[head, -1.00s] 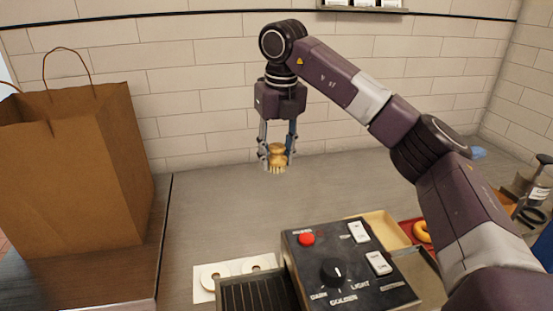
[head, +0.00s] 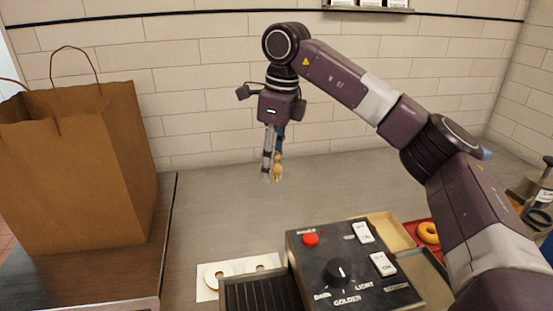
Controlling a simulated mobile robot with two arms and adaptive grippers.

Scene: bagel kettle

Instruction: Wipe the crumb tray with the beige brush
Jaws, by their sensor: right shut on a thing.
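The beige brush (head: 278,167) is in my right gripper (head: 271,176), held up in front of the tiled wall and above the metal counter. The gripper is shut on it and partly hides it. The gripper points down and is turned side-on, so one finger covers the other. No tray can be surely told as the crumb tray; a beige tray (head: 388,232) lies behind the toaster (head: 350,268), partly hidden by it. My left gripper is not in the head view.
A brown paper bag (head: 80,170) stands at the left. A red tray with a bagel (head: 428,232) is at the right.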

